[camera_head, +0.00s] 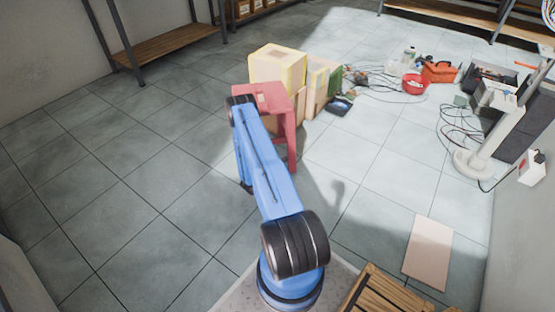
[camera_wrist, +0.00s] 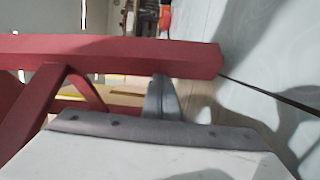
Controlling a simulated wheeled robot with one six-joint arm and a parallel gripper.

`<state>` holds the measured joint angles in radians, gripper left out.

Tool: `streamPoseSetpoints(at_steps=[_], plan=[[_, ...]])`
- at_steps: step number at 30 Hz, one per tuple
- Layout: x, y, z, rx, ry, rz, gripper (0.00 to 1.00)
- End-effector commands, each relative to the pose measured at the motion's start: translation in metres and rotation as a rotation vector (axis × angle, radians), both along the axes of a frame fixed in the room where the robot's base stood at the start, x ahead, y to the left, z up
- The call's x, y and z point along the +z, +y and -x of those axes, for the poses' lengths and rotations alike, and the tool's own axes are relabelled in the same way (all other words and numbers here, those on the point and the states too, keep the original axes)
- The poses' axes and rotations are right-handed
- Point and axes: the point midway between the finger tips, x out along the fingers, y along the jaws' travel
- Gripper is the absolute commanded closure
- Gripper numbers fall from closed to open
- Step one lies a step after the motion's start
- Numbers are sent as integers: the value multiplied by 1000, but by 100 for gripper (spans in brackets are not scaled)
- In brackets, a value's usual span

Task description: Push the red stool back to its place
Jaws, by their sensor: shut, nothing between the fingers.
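The red stool (camera_head: 275,97) stands upright on the tiled floor, right in front of the cardboard boxes. My blue arm reaches toward it and covers part of its left side in the head view. In the wrist view the stool's red seat edge (camera_wrist: 110,55) runs across the picture, with slanting legs below it at left. My gripper (camera_wrist: 158,97) is shut and empty, its tip close against the seat edge; I cannot tell if it touches. In the head view the gripper is hidden behind my arm.
Stacked boxes with yellow edges (camera_head: 279,65) stand right behind the stool. Cables, a red bowl (camera_head: 415,83) and an orange toolbox (camera_head: 440,71) lie further right. A wooden slatted piece (camera_head: 385,290) and a flat board (camera_head: 428,251) are at front right. The left floor is clear.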

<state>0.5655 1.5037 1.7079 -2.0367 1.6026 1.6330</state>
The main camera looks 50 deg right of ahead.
Motion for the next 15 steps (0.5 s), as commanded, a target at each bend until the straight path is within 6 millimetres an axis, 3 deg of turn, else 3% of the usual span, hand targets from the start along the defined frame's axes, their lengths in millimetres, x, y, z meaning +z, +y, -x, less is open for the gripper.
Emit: streamPoseSetpoints(at_steps=[3,7,15], plan=[[0,-5,33,-5,4,-2,100],[0,-9,59,-4,2,-1,100],[0,-9,68,-1,0,-1,100]])
